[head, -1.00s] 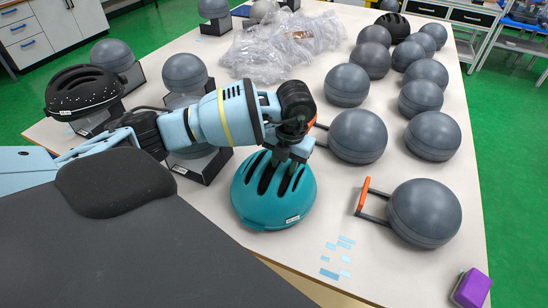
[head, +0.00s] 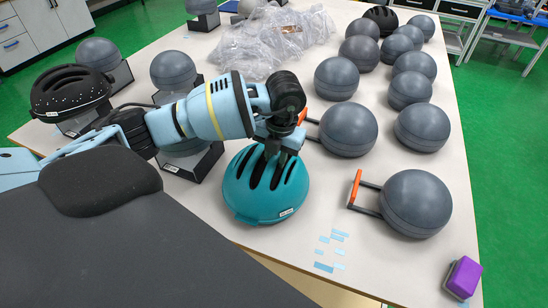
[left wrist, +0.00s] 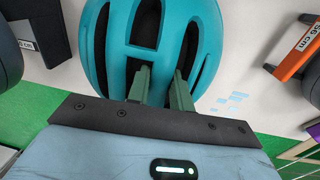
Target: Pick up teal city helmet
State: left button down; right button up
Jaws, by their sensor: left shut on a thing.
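The teal city helmet (head: 262,196) is near the front edge of the white table in the head view, dome up with dark vents. It fills the upper middle of the left wrist view (left wrist: 118,78). My left gripper (head: 278,155) comes down onto the top of the helmet from above. In the left wrist view its two greenish fingers (left wrist: 160,88) reach into the vents, shut on the shell between them. Whether the helmet's underside touches the table cannot be told. My right gripper is not in view.
Several grey dome headforms, such as one with an orange-handled frame (head: 416,203), stand to the right. A black helmet (head: 70,90) sits at left. Crumpled clear plastic (head: 270,45) lies at the back. Light-blue slips (head: 332,250) and a purple block (head: 463,278) lie at the front.

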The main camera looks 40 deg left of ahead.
pick_arm(q)
jog(key=r, duration=0.1)
jog(key=s+r, duration=0.1)
jog(key=r, duration=0.1)
jog(key=shift+d, duration=0.15)
jog(key=s+d, duration=0.3)
jog(key=s, duration=0.4)
jog(key=s+d+r, duration=0.1)
jog(key=s+d, duration=0.1)
jog(key=s, duration=0.5)
jog(key=shift+d+r, duration=0.15)
jog(key=shift+d, duration=0.25)
jog(key=shift+w, duration=0.1)
